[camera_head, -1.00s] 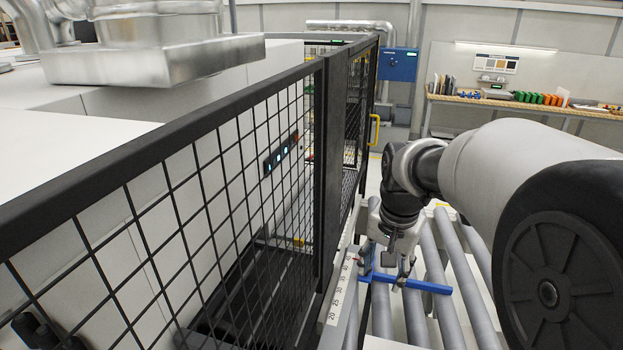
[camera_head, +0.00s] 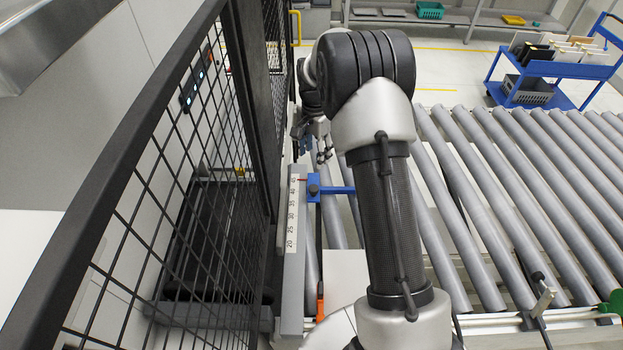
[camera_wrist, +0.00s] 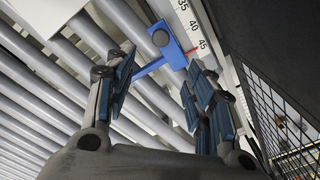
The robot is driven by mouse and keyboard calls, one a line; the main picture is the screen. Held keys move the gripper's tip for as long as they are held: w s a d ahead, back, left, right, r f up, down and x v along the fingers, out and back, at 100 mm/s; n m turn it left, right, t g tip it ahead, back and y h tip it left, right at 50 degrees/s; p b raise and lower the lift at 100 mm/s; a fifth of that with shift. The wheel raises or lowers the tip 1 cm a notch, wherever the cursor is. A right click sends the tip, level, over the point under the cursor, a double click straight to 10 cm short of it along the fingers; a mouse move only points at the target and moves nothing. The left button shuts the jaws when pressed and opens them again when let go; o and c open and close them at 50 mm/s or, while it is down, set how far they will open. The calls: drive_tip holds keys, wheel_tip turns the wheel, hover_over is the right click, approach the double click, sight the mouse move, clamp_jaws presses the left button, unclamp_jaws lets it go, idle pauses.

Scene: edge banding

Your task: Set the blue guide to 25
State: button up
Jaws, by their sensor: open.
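The blue guide (camera_head: 314,188) is a block with a round dark knob and a blue bar reaching right over the rollers. It sits on a rail beside a white number scale (camera_head: 291,220), which reads from 20 to 45. In the wrist view the blue guide (camera_wrist: 168,42) has a red pointer (camera_wrist: 192,51) close to the 45 mark. My gripper (camera_head: 322,156) is just beyond the guide's far side. In the wrist view my gripper (camera_wrist: 160,78) is open and empty, its blue-padded fingers apart, with the guide ahead of the fingertips and no contact visible.
A black mesh fence (camera_head: 200,180) runs close along the left of the scale. Grey rollers (camera_head: 480,190) spread to the right. A blue cart (camera_head: 550,72) stands at the far right. An orange part (camera_head: 320,300) is at the near end of the rail.

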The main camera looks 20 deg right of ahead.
sight(314, 188)
wheel_tip(314, 188, down, 16)
drive_tip(key=shift+w+r+p, duration=0.1)
drive_tip(key=shift+r+p, duration=0.05)
drive_tip(key=shift+p, duration=0.4)
clamp_jaws()
idle(0.4)
